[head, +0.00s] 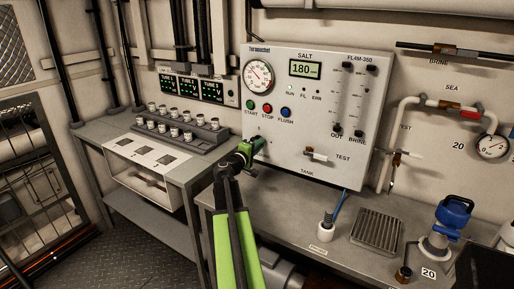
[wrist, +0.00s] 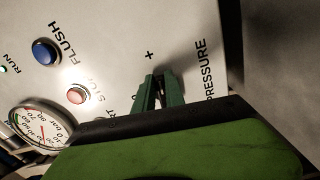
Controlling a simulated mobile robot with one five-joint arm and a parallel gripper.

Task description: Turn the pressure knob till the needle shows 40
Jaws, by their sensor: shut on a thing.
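The white control panel (head: 310,110) carries a round pressure gauge (head: 258,77) at its upper left. The gauge also shows tilted in the wrist view (wrist: 40,127); its red needle is too small to read exactly. My gripper (head: 246,150) is at the panel's lower left edge. In the wrist view its green fingers (wrist: 162,91) are shut at the panel face, between a "+" mark and the PRESSURE label. They are closed on the pressure knob, which the fingers and my gripper body hide.
The START (head: 252,104), STOP (head: 267,107) and FLUSH (head: 285,111) buttons sit just above my gripper. A TEST valve (head: 316,154) projects to its right. A rack of small jars (head: 180,127) stands on the left bench.

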